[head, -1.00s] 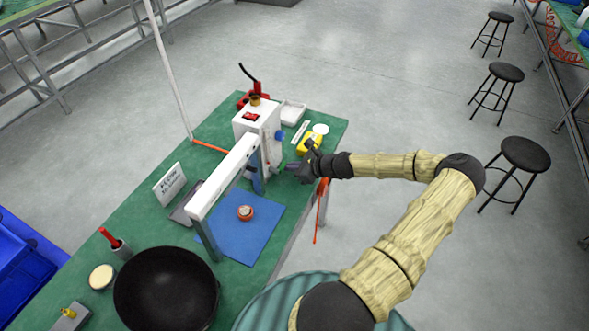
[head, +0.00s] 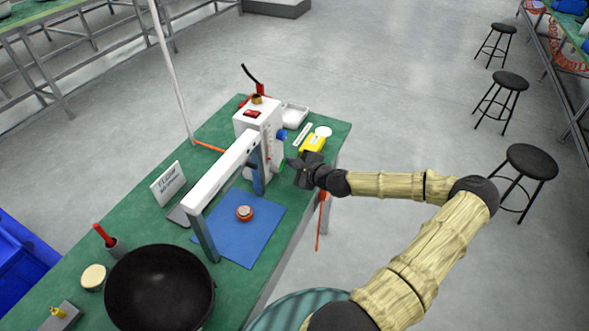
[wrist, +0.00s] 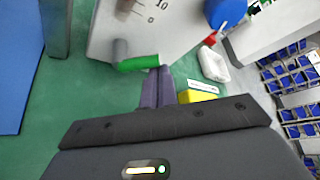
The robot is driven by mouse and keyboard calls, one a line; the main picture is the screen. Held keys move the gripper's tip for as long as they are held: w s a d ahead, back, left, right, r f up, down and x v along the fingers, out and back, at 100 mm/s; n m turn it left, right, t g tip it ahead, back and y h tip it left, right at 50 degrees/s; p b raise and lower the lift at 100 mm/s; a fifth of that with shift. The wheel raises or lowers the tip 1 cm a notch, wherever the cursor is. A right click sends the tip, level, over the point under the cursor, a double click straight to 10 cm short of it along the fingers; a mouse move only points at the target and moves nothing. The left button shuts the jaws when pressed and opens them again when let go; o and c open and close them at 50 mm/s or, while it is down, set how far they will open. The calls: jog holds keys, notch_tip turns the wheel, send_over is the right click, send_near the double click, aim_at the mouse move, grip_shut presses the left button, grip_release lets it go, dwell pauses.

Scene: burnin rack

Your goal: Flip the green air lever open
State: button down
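The green air lever (wrist: 138,63) is a short green grip on a grey pivot on the white machine (wrist: 165,25). In the wrist view it lies nearly level, pointing right. My gripper (wrist: 157,72) has its two dark fingers together, with the tips right at the lever's right end. I cannot tell whether they touch it. In the head view my gripper (head: 292,164) is beside the right face of the white machine (head: 258,120). The lever is small there and hard to make out.
A blue knob (wrist: 225,12) sits on the machine's face. A yellow device (head: 313,143) and a white tray (head: 294,115) are close by on the green bench. The floor right of the bench is open up to the stools.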

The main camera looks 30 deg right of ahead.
jog(key=n+b, duration=0.1)
jog(key=a+n+t+b, duration=0.1)
jog(key=n+t+h+b, duration=0.1)
jog(key=b, duration=0.1)
jog(key=shift+s+a+r, duration=0.15)
jog(key=shift+s+r, duration=0.15)
jog(key=shift+s, duration=0.05)
jog(key=n+b, duration=0.1)
jog(key=n+t+b, duration=0.1)
jog(key=b, duration=0.1)
jog(key=shift+s+a+r+n+t, duration=0.1)
jog(key=shift+a+r+n+t, duration=0.15)
jog(key=shift+a+n+t, duration=0.15)
jog(key=shift+s+a+r+n+b, duration=0.2)
jog(key=shift+s+n+b, duration=0.1)
jog(key=shift+b, duration=0.1)
jog(key=shift+s+d+r+t, duration=0.1)
jog(key=shift+d+t, duration=0.1)
jog(key=shift+t, duration=0.1)
jog(key=shift+a, duration=0.15)
